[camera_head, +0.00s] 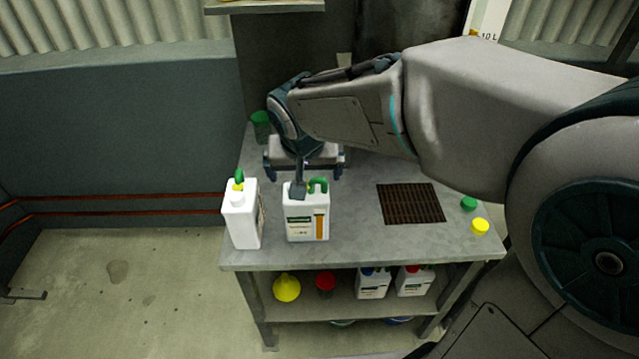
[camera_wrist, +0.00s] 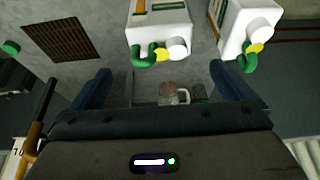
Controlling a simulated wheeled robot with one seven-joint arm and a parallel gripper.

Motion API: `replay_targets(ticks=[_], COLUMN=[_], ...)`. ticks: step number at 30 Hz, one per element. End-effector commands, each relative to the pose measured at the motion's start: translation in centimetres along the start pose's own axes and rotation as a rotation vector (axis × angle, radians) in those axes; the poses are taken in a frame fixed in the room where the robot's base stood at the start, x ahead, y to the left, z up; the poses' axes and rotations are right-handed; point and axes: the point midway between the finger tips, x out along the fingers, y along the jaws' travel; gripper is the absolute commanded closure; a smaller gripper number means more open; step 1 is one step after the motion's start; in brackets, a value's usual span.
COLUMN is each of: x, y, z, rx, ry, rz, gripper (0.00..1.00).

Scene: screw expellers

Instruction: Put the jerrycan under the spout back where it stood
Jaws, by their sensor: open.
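Two white jerrycans with green and yellow parts at the top stand upright on the metal table. The labelled one (camera_head: 307,222) stands in the middle; it also shows at the top of the wrist view (camera_wrist: 158,22). The other (camera_head: 241,222) stands at the table's left edge, and at upper right in the wrist view (camera_wrist: 243,25). My gripper (camera_head: 305,170) is open and empty, behind and above the labelled jerrycan; its spread fingers also show in the wrist view (camera_wrist: 160,73). I cannot make out the spout, nor which jerrycan belongs under it.
A brown grate (camera_head: 411,204) lies right of the jerrycans, with green (camera_head: 468,203) and yellow (camera_head: 480,226) caps beyond. A green cup (camera_head: 261,127) stands at the back left, near a glass jug (camera_wrist: 172,94). The lower shelf holds a yellow funnel (camera_head: 286,288) and more containers.

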Motion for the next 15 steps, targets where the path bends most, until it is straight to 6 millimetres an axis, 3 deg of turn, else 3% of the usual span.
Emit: replay_targets(ticks=[4, 7, 12, 15], x=[-0.3, -0.8, -2.2, -2.8], y=[0.7, 3.6, 10.1, 12.4], z=[0.2, 1.6, 6.7, 9.9], rx=[0.002, 0.006, -0.001, -0.010], ry=[-0.005, -0.031, -0.111, -0.151], rz=[0.004, 0.016, 0.024, 0.010], gripper=[0.00, 0.00, 0.00, 0.00])
